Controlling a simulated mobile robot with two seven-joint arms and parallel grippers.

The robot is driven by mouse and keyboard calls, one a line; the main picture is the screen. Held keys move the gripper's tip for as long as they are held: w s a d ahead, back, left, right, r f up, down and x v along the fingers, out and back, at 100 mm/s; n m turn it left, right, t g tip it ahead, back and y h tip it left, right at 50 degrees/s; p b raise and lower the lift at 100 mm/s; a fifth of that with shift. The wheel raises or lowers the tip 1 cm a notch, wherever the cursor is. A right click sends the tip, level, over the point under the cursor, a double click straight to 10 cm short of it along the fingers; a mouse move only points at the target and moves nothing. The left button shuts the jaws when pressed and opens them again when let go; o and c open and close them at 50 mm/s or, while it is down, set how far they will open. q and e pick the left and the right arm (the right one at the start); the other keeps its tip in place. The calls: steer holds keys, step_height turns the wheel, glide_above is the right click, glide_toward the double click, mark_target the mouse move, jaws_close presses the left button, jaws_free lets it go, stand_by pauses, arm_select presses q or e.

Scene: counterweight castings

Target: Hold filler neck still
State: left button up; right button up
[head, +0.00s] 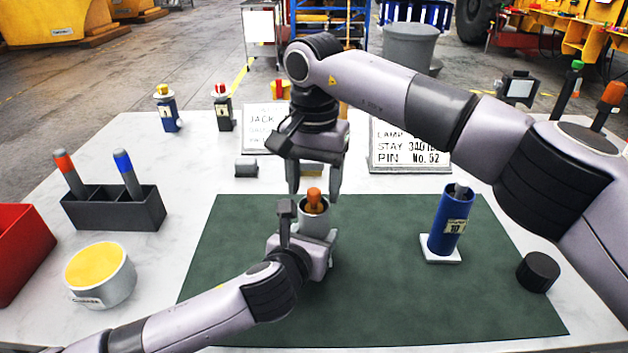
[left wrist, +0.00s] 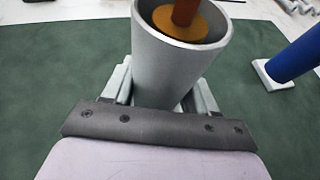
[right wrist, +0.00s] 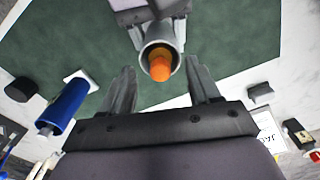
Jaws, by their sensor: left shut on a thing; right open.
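The filler neck, a grey cylinder (head: 313,219), stands upright on the green mat (head: 400,310). An orange-topped plug (head: 314,197) sits inside its open mouth. In the left wrist view the cylinder (left wrist: 165,75) rises between my left gripper's fingers (left wrist: 168,88), which are shut on its lower part. In the head view my left gripper (head: 308,245) is at the cylinder's near side. My right gripper (head: 314,190) is above it, open, pointing down. In the right wrist view the orange top (right wrist: 160,68) shows beyond the open, empty fingers (right wrist: 160,85).
A blue cylinder (head: 449,222) on a white base stands right on the mat, with a black cap (head: 538,272) beyond. A dark two-slot holder (head: 115,208), a yellow-topped tin (head: 101,274) and a red bin (head: 20,250) are at left. Sign plates (head: 408,150) stand behind. The mat's front is clear.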

arm_select(q)
steer(key=shift+r, duration=0.1)
stand_by(0.3)
steer(key=o, duration=1.6)
steer(key=shift+s, duration=0.1)
